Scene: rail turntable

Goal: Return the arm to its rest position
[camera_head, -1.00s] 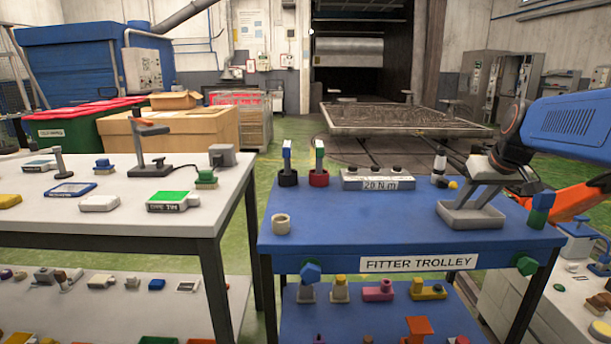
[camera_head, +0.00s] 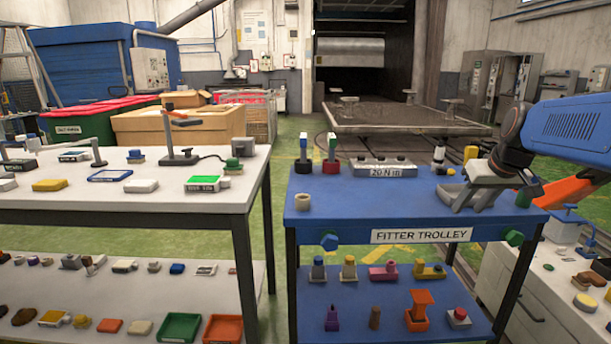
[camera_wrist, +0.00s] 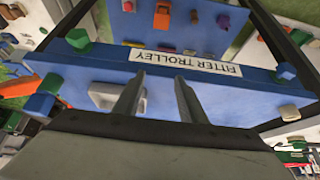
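My arm reaches in from the right in the head view, its blue link over the right side of the fitter trolley (camera_head: 345,200). My grey gripper (camera_head: 462,197) is low over the right part of the trolley's blue top. In the wrist view my gripper (camera_wrist: 160,85) has two fingers apart with nothing held between them. A pale grey plate-like thing (camera_wrist: 103,96) lies behind the left finger there. The trolley's name sign (camera_wrist: 185,62) appears upside down beyond the fingertips. How far the fingertips are above the top is hard to tell.
A white bench (camera_head: 110,210) with several small items stands at left. Another bench (camera_head: 560,275) is at right. Green floor shows between left bench and trolley.

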